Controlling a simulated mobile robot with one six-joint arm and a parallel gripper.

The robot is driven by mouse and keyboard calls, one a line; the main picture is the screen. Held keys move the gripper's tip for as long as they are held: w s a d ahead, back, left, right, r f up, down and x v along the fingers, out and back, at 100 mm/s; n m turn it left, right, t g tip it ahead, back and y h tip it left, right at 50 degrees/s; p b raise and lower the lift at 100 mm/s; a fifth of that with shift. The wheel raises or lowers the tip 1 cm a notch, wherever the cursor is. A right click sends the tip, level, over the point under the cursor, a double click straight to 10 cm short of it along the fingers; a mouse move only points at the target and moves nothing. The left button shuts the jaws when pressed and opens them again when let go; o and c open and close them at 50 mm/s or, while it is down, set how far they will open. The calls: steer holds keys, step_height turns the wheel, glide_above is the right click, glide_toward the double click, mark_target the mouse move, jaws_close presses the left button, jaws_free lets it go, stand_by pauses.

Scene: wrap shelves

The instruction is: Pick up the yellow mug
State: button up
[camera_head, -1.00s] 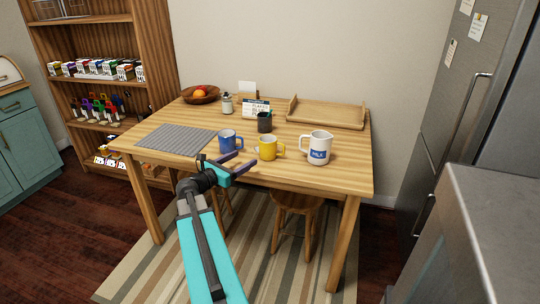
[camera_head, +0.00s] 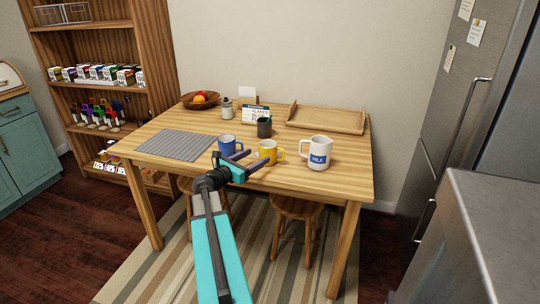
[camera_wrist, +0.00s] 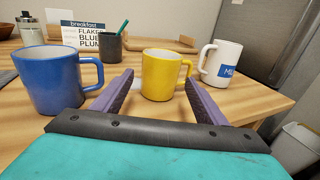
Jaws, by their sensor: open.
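The yellow mug (camera_head: 267,153) stands upright near the front edge of the wooden table, with its handle on the right. In the wrist view the yellow mug (camera_wrist: 161,76) shows ahead, between my two fingers. My gripper (camera_head: 251,160) is open and empty, at the table's front edge, just short of the mug. It also shows in the wrist view (camera_wrist: 158,85). A blue mug (camera_head: 227,144) stands left of the yellow mug, and in the wrist view it is close to the left finger (camera_wrist: 50,82). I cannot tell whether a finger touches either mug.
A white milk jug (camera_head: 317,153) stands to the right of the yellow mug. A dark cup (camera_head: 264,128) and a breakfast sign (camera_head: 256,113) stand behind. A grey mat (camera_head: 175,144) lies at left and a wooden tray (camera_head: 326,119) at the back right.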

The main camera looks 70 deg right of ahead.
mark_target(262, 153)
steer(key=shift+x, duration=1.85)
steer(key=shift+d, duration=0.1)
steer(key=shift+x, duration=2.55)
steer(key=shift+s+f, duration=0.1)
steer(key=shift+f, duration=0.05)
steer(key=shift+c, duration=0.3)
steer(key=c, duration=1)
steer(key=shift+r, duration=0.35)
steer(key=shift+c, duration=0.2)
steer(key=shift+r, duration=1.5)
steer(key=s+v, duration=0.1)
steer(key=v, duration=1.5)
steer(key=shift+r+p, duration=0.2)
steer(key=shift+p, duration=0.1)
